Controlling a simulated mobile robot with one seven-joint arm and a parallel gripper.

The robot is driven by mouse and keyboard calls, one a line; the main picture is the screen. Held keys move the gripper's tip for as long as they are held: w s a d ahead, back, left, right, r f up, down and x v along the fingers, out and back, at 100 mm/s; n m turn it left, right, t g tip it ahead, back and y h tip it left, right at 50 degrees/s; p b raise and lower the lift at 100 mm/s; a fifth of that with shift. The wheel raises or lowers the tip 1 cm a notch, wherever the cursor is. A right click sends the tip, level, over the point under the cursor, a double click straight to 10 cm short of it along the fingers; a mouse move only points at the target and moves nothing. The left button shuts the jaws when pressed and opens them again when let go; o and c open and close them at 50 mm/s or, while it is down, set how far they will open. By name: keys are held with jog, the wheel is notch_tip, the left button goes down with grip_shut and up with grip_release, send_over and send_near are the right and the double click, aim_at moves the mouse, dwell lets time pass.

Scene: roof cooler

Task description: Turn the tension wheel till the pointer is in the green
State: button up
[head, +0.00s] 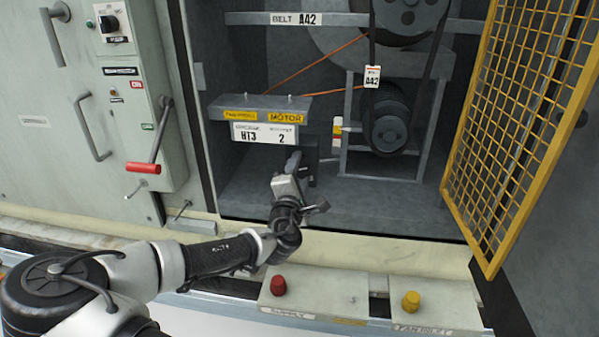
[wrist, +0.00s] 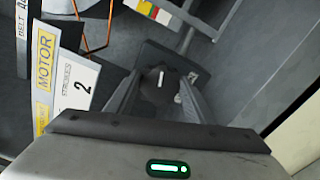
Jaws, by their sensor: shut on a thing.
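The tension wheel (wrist: 152,94) is a small dark round knob with a white mark, seen end-on in the wrist view. My gripper (wrist: 158,86) is shut on it, one finger on each side. In the head view my gripper (head: 297,163) reaches into the open bay below the motor plate, and its own body mostly hides the wheel. A small scale with red, yellow, green and white bands (head: 337,131) stands just right of the wheel; part of it shows at the top of the wrist view (wrist: 153,11). I cannot make out where the pointer stands.
The motor plate (head: 262,108) with its hanging HT3 label (head: 264,133) is close above my gripper. Belt pulleys (head: 386,122) and a frame stand to the right. A yellow mesh door (head: 520,120) is open at the right. A red-handled lever (head: 143,168) sticks out at left.

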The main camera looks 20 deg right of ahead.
jog(key=m, duration=0.4)
jog(key=m+b, duration=0.1)
jog(key=m, duration=0.1)
jog(key=shift+f+m, duration=0.25)
jog(key=shift+m, duration=0.05)
jog(key=m+b, duration=0.1)
jog(key=m, duration=0.3)
jog(key=shift+f, duration=0.15)
jog(key=shift+a+m+b, duration=0.1)
jog(key=shift+m+b, duration=0.45)
jog(key=shift+m, duration=0.65)
jog(key=o, duration=1)
